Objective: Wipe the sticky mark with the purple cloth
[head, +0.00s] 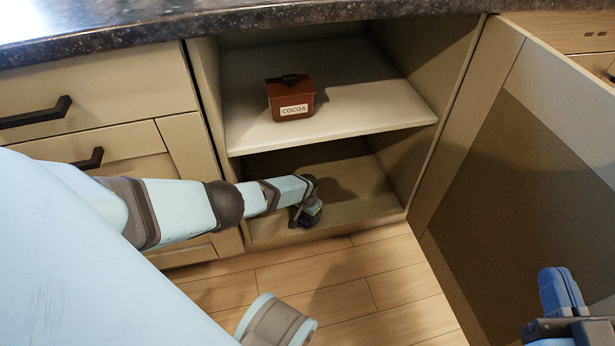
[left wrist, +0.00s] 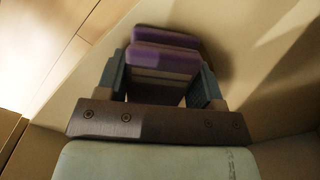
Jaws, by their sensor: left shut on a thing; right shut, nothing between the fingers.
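My left gripper (head: 307,214) is inside the lower compartment of the open cupboard, low over its floor near the front edge. In the left wrist view, its two fingers (left wrist: 162,78) are shut on the purple cloth (left wrist: 165,58), which looks like a folded, striped pad. The cloth is close to the pale cupboard floor (left wrist: 265,95); I cannot tell whether it touches. No sticky mark shows in either view; the gripper, arm and cloth hide part of the floor. My right gripper (head: 562,300) is at the lower right, shut and empty, outside the cupboard.
A brown cocoa box (head: 291,98) stands on the white shelf (head: 370,112) above my left gripper. The cupboard door (head: 540,150) stands open at the right. Closed drawers (head: 100,90) are at the left, beneath a dark countertop (head: 250,20). The wooden floor (head: 350,285) in front is clear.

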